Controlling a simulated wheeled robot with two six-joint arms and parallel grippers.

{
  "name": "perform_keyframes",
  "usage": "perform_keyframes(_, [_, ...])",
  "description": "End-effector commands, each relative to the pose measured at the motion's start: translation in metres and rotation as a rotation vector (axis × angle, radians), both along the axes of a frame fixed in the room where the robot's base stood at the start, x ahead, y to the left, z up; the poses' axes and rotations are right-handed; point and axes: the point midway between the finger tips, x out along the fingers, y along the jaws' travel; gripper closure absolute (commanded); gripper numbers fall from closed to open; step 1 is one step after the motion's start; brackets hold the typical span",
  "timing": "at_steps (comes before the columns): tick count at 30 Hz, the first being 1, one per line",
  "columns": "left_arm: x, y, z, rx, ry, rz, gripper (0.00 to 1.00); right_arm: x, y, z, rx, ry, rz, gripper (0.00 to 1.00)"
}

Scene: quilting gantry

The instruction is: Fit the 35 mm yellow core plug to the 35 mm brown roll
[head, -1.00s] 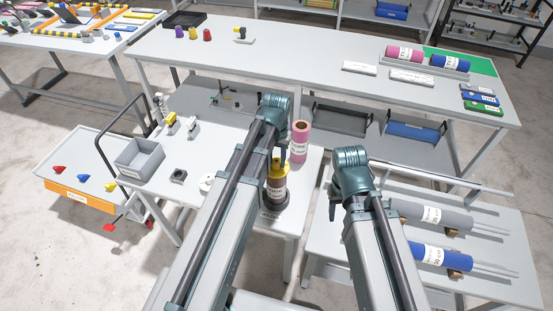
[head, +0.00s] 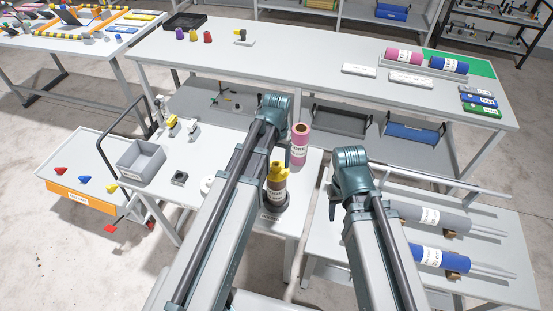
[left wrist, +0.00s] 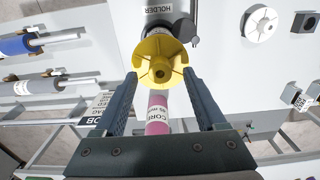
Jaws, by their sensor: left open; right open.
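The brown roll (head: 277,183) stands upright in a dark round holder on the near table. The yellow core plug (head: 278,170) sits at the top end of that roll. In the left wrist view the plug (left wrist: 158,55) shows its ribbed flange and hub, and hides most of the roll; how deep it sits cannot be told. My left gripper (left wrist: 160,80) is open, its fingers apart on either side of the view just short of the plug, holding nothing. My right gripper (head: 335,207) is open and empty, right of the roll and partly hidden by its arm.
A pink roll (head: 300,141) stands close behind the brown roll. A grey bin (head: 140,160) and small parts are on the left of the near table. Grey (head: 433,217) and blue (head: 428,254) rolls lie on the right table. A long table (head: 300,52) stands behind.

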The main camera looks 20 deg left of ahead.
Motion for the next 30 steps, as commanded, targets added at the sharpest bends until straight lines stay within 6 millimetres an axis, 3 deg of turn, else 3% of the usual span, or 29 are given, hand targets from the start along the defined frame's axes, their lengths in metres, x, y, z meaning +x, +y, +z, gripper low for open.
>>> perform_keyframes(1, [0.0, 0.0, 0.013, 0.0, 0.0, 0.0, 0.27, 0.0, 0.0, 0.013, 0.0, 0.0, -0.001, 0.5])
perform_keyframes(18, [0.0, 0.0, 0.101, 0.0, 0.0, 0.0, 0.27, -0.001, 0.0, 0.101, 0.001, 0.002, -0.006, 0.5])
perform_keyframes(24, [0.0, 0.0, 0.119, 0.0, 0.0, 0.0, 0.27, -0.001, 0.0, 0.119, 0.001, 0.003, -0.007, 0.5])
perform_keyframes(30, [0.0, 0.0, 0.12, 0.0, 0.0, 0.0, 0.27, -0.001, 0.0, 0.12, 0.001, 0.003, -0.007, 0.5])
